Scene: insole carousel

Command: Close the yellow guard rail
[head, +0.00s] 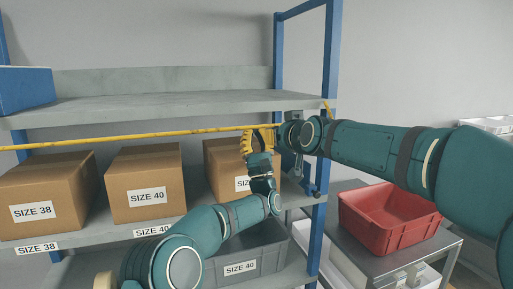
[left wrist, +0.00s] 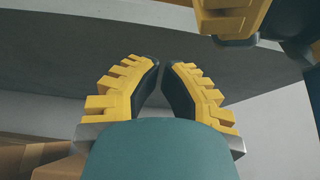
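The yellow guard rail (head: 120,137) is a thin bar running across the front of the rack, below the upper shelf. It rises slightly to the right, and its right part is hidden behind my grippers. My left gripper (head: 249,143) reaches up from below to the rail's right part. In the left wrist view its yellow fingers (left wrist: 163,68) stand a little apart, with nothing seen between them. My right gripper (head: 268,134) comes in from the right at rail height, close to the left one. Its yellow fingers show partly in the left wrist view (left wrist: 230,15); their gap is hidden.
Cardboard boxes marked SIZE 38 (head: 50,185) and SIZE 40 (head: 145,180) stand on the shelf behind the rail. A grey bin (head: 245,262) is below. A blue rack post (head: 331,50) stands near my right wrist. A red crate (head: 390,218) sits on a metal table at right.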

